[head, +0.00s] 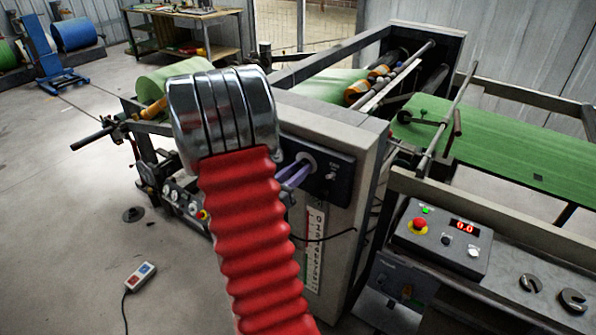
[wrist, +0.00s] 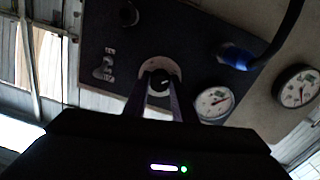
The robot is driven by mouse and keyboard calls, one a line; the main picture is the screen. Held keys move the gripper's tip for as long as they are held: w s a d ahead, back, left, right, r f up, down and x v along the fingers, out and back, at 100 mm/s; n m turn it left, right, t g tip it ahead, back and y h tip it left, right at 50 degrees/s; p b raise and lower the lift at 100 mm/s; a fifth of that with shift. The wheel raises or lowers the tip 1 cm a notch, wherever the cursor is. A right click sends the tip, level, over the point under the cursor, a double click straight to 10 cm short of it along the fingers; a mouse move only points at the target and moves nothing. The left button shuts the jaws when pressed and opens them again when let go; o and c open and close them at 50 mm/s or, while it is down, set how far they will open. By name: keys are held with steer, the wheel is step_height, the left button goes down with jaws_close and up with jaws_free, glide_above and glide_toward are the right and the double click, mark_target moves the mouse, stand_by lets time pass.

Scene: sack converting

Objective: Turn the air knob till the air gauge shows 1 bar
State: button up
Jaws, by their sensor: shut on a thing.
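A dark panel (head: 325,170) is on the end of the machine's grey frame. In the wrist view the panel (wrist: 110,55) holds a black round knob (wrist: 160,79) with a pale mark, set in a light disc. My gripper (wrist: 160,88) has its two narrow fingers on either side of this knob and is shut on it. In the head view my gripper's purple fingers (head: 297,172) reach the panel; my arm covers much of it. A white round gauge (wrist: 214,104) sits just right of the knob; its needle shows, but I cannot read its numbers.
A second white gauge (wrist: 295,87) is farther right, and a blue hose fitting (wrist: 236,57) lies between. A control box (head: 442,240) with a red button and a "0.0" display stands at the right. Green web (head: 490,150) runs over the machine. Open floor lies at the left.

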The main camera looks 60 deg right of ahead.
steer(key=shift+w+m, duration=0.1)
steer(key=shift+m, duration=0.2)
steer(key=m, duration=1.2)
stand_by(0.5)
steer(key=o, duration=1)
steer(key=shift+o, duration=0.2)
steer(key=w+a, duration=0.2)
steer(key=a, duration=1.1)
steer(key=shift+w+a+r, duration=0.15)
steer(key=shift+a+r, duration=0.1)
steer(key=shift+a, duration=0.05)
